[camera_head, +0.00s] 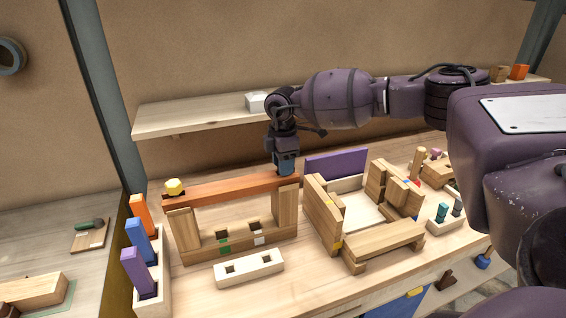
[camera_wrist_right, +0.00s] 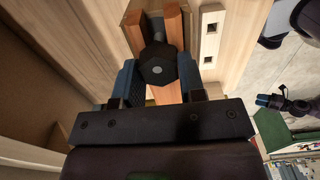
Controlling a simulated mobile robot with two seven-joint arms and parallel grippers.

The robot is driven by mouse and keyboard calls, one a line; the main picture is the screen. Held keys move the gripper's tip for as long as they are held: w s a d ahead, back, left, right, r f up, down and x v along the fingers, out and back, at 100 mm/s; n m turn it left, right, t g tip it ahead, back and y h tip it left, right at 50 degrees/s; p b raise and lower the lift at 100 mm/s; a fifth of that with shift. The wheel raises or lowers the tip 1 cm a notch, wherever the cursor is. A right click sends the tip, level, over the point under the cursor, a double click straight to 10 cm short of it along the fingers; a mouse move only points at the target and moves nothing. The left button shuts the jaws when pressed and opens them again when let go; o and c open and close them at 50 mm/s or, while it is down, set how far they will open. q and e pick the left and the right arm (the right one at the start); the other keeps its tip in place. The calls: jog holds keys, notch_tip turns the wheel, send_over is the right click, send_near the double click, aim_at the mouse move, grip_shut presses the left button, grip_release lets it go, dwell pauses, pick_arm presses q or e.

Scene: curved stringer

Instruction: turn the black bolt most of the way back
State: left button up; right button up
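The black bolt (camera_wrist_right: 157,65) has a hexagonal head and shows in the right wrist view, at the end of a reddish-brown wooden bar. My right gripper (camera_wrist_right: 160,80) has its two blue-grey fingers on either side of the bolt head; the fingers look close to its sides, but I cannot tell whether both press on it. In the head view my right gripper (camera_head: 286,168) points down at the right end of the reddish-brown bar (camera_head: 230,189), and hides the bolt there. The bar rests on two pale uprights.
A yellow knob (camera_head: 174,187) sits at the bar's left end. A pale block with two square holes (camera_head: 248,268) lies in front. A wooden frame (camera_head: 383,243) stands to the right, a rack of coloured pegs (camera_head: 150,290) to the left. A shelf (camera_head: 200,115) runs behind.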

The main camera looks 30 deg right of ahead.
jog(key=c, duration=0.5)
jog(key=n, duration=0.5)
jog(key=shift+r, duration=0.1)
jog(key=shift+s+r+n, duration=0.1)
jog(key=shift+n, duration=1.5)
jog(key=shift+n, duration=0.9)
jog(key=n, duration=0.6)
jog(key=shift+d+r+b, duration=0.1)
jog(key=shift+r+b, duration=0.1)
jog(key=shift+b, duration=0.1)
jog(key=n, duration=0.6)
jog(key=shift+d+r+b, duration=0.1)
jog(key=shift+r+b, duration=0.05)
jog(key=shift+b, duration=0.15)
